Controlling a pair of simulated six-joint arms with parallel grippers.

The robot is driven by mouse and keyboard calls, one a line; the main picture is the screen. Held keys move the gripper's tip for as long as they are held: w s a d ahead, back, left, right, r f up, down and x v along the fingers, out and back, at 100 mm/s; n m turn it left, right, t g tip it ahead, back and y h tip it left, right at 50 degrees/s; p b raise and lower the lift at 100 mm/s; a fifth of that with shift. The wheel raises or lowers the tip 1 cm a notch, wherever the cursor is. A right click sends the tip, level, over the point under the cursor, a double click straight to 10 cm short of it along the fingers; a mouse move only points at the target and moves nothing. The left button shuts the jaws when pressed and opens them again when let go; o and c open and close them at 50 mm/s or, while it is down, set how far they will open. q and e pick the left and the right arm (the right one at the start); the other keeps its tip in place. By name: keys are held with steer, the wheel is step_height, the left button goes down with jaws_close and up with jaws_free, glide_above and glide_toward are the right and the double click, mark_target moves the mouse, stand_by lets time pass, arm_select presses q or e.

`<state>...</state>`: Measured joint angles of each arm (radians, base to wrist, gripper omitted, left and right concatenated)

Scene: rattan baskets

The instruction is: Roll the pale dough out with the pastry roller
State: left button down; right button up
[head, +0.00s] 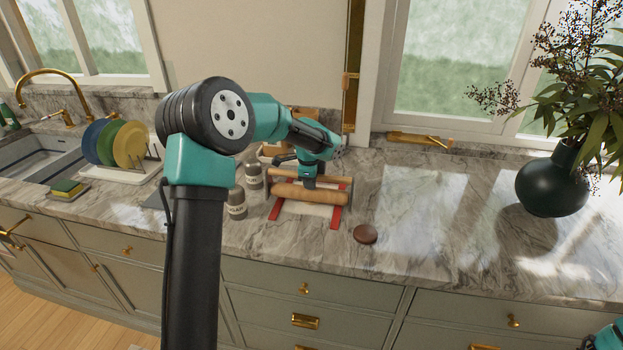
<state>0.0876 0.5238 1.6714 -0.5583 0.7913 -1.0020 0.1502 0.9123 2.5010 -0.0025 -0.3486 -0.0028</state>
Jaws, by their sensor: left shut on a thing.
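The pastry roller (318,196) has a light wooden cylinder lying left to right, with a wooden bar behind it. My left gripper (309,184) reaches down to it from above and is shut on it near its middle; the fingertips are small and partly hidden. A pale flat patch, apparently the dough (305,209), shows just in front of and under the cylinder, between two red strips (335,217). The roller covers its back part, so its full outline is hidden. My right gripper is not in view; only a bit of teal arm shows at the bottom right corner.
Two grey-brown shakers (237,204) stand just left of the roller. A round brown disc (365,234) lies to its front right. A dark green vase (552,186) stands far right, a plate rack (125,170) left. The marble counter between disc and vase is clear.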

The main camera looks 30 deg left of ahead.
arm_select(q)
steer(key=shift+w, duration=0.1)
steer(key=shift+w+a+f, duration=0.1)
steer(key=shift+w+a, duration=0.1)
steer(key=shift+w, duration=0.4)
steer(key=shift+w+a, duration=0.2)
steer(key=shift+w, duration=0.35)
steer(key=shift+w+a, duration=0.25)
steer(key=shift+w, duration=0.4)
steer(key=shift+w+a, duration=0.2)
steer(key=shift+w, duration=0.4)
steer(key=shift+s, duration=0.1)
steer(key=shift+s+d, duration=0.25)
steer(key=shift+s, duration=0.35)
steer(key=shift+s+d, duration=0.2)
steer(key=shift+s, duration=0.4)
